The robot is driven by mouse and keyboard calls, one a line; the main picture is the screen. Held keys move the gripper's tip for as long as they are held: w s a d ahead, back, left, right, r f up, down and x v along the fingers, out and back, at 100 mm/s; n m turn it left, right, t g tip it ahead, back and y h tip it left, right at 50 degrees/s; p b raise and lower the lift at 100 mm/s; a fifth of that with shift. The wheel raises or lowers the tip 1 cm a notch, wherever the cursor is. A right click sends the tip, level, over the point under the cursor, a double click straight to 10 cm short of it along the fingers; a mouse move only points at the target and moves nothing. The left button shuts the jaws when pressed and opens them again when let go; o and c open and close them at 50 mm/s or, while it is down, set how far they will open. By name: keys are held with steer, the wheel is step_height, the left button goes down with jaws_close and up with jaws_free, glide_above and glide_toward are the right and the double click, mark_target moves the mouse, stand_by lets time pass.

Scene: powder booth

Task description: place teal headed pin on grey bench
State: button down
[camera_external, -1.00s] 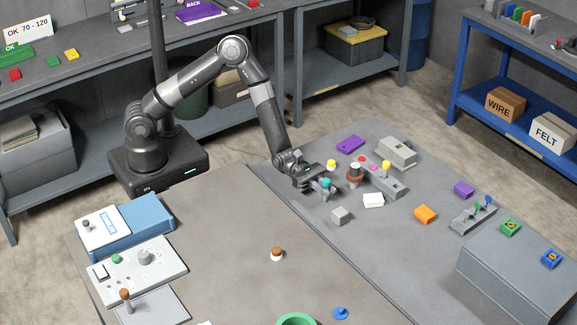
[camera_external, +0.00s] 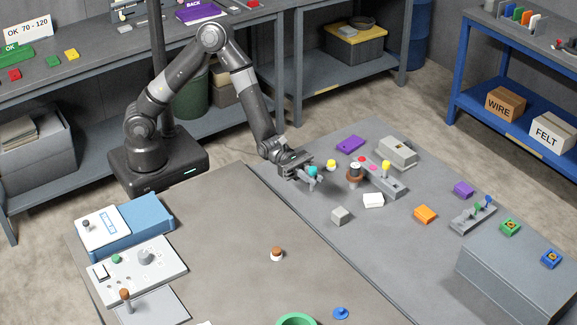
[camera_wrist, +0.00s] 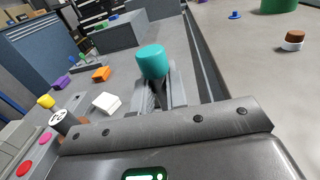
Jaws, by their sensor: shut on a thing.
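The teal headed pin (camera_external: 312,171) is held in my gripper (camera_external: 310,180), with its teal head uppermost. In the wrist view the teal head (camera_wrist: 152,61) stands above the fingers (camera_wrist: 160,95), which are shut on the pin below the head. The lower part of the pin is hidden by the fingers. The gripper is over the left edge region of the grey bench (camera_external: 380,255), left of the yellow and brown-white pieces. I cannot tell exactly how high the pin is above the bench.
A yellow piece (camera_external: 331,165), a brown and white piece (camera_external: 355,174), a white block (camera_external: 373,200) and a grey cube (camera_external: 340,216) stand nearby. A grey holder (camera_external: 390,185) with coloured tops lies beyond. A brown bench (camera_external: 215,240) adjoins. The grey bench's front centre is clear.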

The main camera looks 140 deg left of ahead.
steer(key=d+r+m+h, duration=0.1)
steer(key=d+r, duration=0.9)
steer(key=r, duration=0.3)
steer(key=d+r+h, duration=0.1)
steer(key=d+r, duration=0.9)
steer(key=r, duration=0.2)
steer(key=s+d+r, duration=0.2)
steer(key=d+r, duration=0.1)
steer(key=d, duration=0.6)
steer(key=s+d+r, duration=0.1)
steer(key=d+r, duration=0.3)
steer(key=d, duration=0.6)
steer(key=a, duration=0.6)
steer(key=w+d+f+m+g+h, duration=0.5)
steer(key=w+d+f+m+h, duration=0.3)
steer(key=w+d+h, duration=0.4)
steer(key=shift+w+d+f+m+g+h, duration=0.3)
steer(key=shift+d+f+m+g+h, duration=0.8)
steer(key=shift+d+f, duration=2.1)
steer(key=shift+w+d+f+m+g+h, duration=0.45)
steer(key=shift+d+f+m+g, duration=1)
steer(key=shift+f, duration=3.8)
steer(key=shift+w+d+f+m+g+h, duration=0.2)
steer(key=shift+d+f+m+g+h, duration=1.15)
steer(key=shift+f, duration=2.85)
